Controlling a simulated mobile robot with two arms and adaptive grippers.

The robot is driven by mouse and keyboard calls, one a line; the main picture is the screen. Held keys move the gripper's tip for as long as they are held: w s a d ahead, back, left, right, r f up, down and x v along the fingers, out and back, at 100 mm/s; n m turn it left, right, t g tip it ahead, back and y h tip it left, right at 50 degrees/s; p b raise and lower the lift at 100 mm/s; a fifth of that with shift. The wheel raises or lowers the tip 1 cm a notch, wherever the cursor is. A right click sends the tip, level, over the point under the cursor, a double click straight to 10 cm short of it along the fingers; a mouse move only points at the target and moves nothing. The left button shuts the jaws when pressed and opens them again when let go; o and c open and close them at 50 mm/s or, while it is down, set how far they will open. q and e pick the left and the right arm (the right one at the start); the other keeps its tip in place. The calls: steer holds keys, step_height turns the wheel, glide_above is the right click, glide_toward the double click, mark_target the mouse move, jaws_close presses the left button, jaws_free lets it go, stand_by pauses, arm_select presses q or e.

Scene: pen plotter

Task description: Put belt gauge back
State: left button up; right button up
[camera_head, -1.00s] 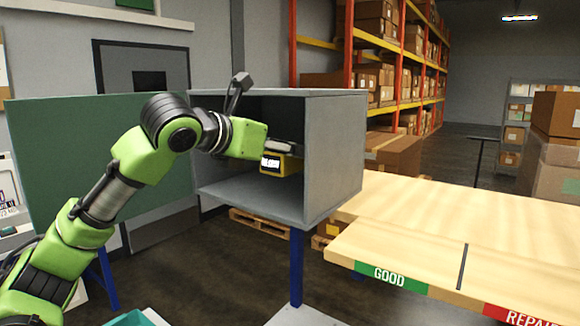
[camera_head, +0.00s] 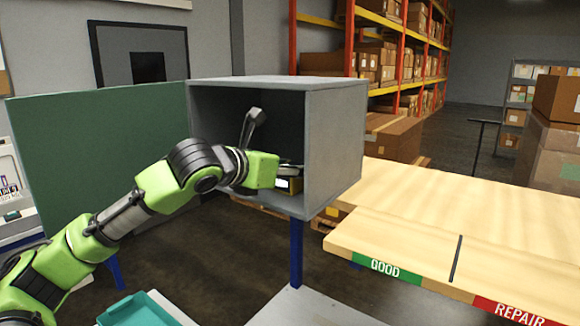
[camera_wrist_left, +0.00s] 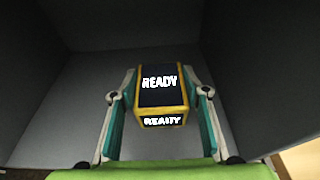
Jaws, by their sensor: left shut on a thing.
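The belt gauge (camera_head: 289,185) is a small yellow box with a dark face, inside the open grey cabinet (camera_head: 335,150), low near the cabinet floor. In the left wrist view the gauge (camera_wrist_left: 160,92) shows "READY" on its top and front. My left gripper (camera_head: 280,176) reaches into the cabinet and is shut on the gauge, with one finger at each side of it in the left wrist view (camera_wrist_left: 160,105). I cannot tell whether the gauge touches the cabinet floor. My right gripper is not in view.
The green cabinet door (camera_head: 100,160) stands open to the left. A wooden table (camera_head: 450,215) with GOOD and REPAIR labels is on the right. A teal tray (camera_head: 145,310) is at the bottom. Cabinet walls stand close around my left gripper.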

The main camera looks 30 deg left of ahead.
arm_select(q)
steer(key=o, duration=1.2)
steer(key=shift+r, duration=0.1)
steer(key=shift+s+b, duration=0.3)
steer(key=shift+s, duration=0.05)
steer(key=b+v, duration=0.3)
steer(key=v, duration=0.8)
steer(key=shift+s+a+b, duration=0.1)
steer(key=shift+s+b, duration=0.1)
steer(key=shift+b, duration=0.2)
